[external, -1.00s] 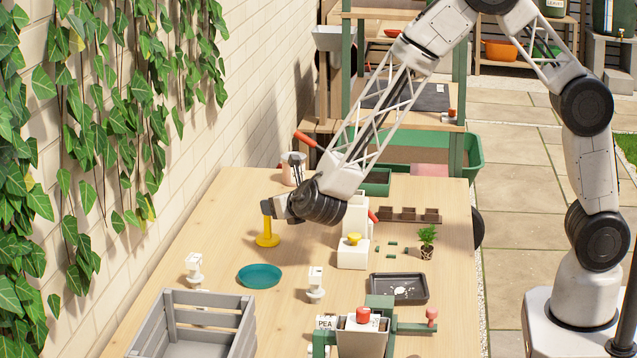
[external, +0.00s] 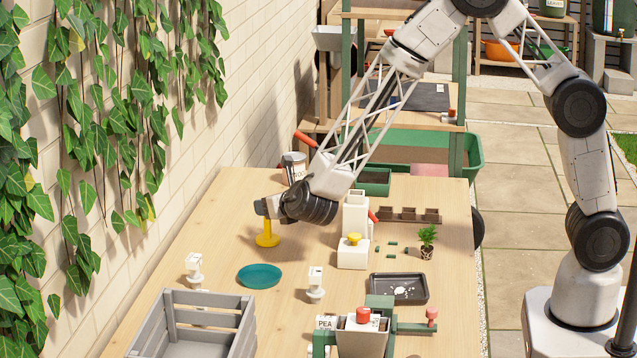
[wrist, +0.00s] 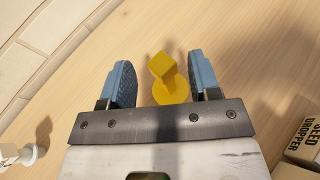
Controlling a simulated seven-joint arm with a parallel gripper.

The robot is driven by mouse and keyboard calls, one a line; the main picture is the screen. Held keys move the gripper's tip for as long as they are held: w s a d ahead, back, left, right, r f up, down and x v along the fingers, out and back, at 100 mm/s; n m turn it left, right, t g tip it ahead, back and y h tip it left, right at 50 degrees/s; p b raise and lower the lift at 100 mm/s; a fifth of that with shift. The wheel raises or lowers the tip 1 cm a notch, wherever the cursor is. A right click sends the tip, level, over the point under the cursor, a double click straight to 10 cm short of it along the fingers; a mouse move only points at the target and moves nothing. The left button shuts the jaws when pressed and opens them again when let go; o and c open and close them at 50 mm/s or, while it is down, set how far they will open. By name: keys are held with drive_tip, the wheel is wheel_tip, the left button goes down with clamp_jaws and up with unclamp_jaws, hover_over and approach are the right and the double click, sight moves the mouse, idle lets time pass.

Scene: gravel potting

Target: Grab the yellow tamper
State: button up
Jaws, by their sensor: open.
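The yellow tamper (external: 267,234) stands upright on the wooden table, with a round base and a post. My gripper (external: 264,207) is at the top of the tamper's post in the external view and partly hides it. In the wrist view the tamper (wrist: 168,80) shows between the two blue finger pads of my open gripper (wrist: 162,80). I cannot tell the exact height of the fingers along the post.
A teal saucer (external: 260,276) and a white stand (external: 194,270) are in front of the tamper. A white dispenser with a yellow knob (external: 353,253) stands to its right. A grey crate (external: 190,330) is nearer the camera. The brick wall (external: 215,120) is on the left.

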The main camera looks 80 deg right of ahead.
drive_tip(key=shift+x, duration=2.05)
drive_tip(key=shift+f, duration=0.1)
clamp_jaws()
